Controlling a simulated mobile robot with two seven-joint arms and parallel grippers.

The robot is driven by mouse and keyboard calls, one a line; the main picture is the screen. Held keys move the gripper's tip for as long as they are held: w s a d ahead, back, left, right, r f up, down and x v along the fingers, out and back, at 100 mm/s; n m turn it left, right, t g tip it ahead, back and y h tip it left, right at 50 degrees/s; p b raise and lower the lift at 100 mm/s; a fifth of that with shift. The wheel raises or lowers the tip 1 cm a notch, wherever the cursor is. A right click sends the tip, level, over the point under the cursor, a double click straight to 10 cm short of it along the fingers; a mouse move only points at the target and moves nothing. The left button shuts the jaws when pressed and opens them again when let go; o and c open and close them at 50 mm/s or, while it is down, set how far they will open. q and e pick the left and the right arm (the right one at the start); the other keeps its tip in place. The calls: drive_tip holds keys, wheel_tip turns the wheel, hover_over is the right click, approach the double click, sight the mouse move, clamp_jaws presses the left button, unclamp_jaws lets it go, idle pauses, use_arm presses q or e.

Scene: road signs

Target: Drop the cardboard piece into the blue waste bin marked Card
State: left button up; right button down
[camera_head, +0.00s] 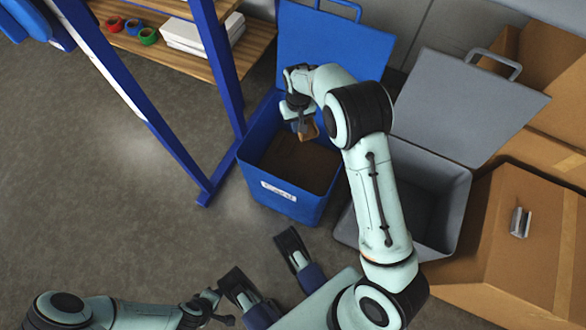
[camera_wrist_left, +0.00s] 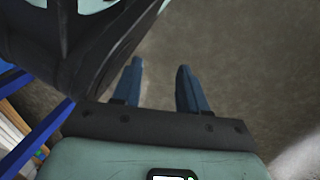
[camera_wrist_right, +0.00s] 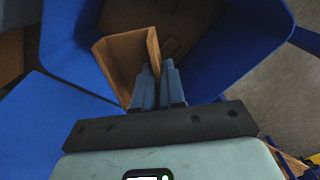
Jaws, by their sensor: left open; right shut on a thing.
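The blue waste bin (camera_head: 322,208) stands in the middle of the head view with its lid up and a white label on its front that seems to read Card. My right gripper (camera_head: 303,122) is shut on the brown cardboard piece (camera_head: 309,132) and holds it over the open bin. In the right wrist view the cardboard piece (camera_wrist_right: 122,58) is a bent piece at the fingertips (camera_wrist_right: 157,68), with the blue bin (camera_wrist_right: 235,60) around it. My left gripper (camera_head: 264,262) is open and empty over the floor, and its spread fingers show in the left wrist view (camera_wrist_left: 160,70).
A grey bin (camera_head: 455,200) with a raised lid stands right of the blue bin, partly behind my right arm. Cardboard boxes (camera_head: 515,245) are at the right. A blue-framed wooden shelf (camera_head: 180,60) holds tape rolls and white paper. The floor at left is clear.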

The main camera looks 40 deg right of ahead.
use_arm(q)
drive_tip(key=shift+s+a+f+g+b, duration=0.15)
drive_tip(key=shift+s+f+g+b, duration=0.15)
drive_tip(key=shift+s+f, duration=0.5)
use_arm(e)
drive_tip(key=shift+f, duration=0.65)
use_arm(q)
drive_tip(key=shift+s+r, duration=0.1)
drive_tip(key=shift+r, duration=0.05)
use_arm(e)
drive_tip(key=c, duration=1.1)
unclamp_jaws()
drive_tip(key=shift+c, duration=0.2)
drive_tip(key=shift+r, duration=0.1)
use_arm(q)
drive_tip(key=w+d+r+t+p, duration=0.1)
drive_tip(key=w+r+t+p, duration=0.1)
drive_tip(key=w+r+p, duration=0.2)
drive_tip(key=w+r, duration=0.2)
drive_tip(key=w, duration=0.1)
drive_tip(key=shift+d+r+t, duration=0.15)
drive_tip(key=shift+r+t, duration=0.2)
drive_tip(key=shift+t, duration=0.05)
use_arm(e)
wheel_tip(320, 180, up, 13)
drive_tip(key=shift+r, duration=0.15)
use_arm(q)
drive_tip(key=shift+w, duration=0.1)
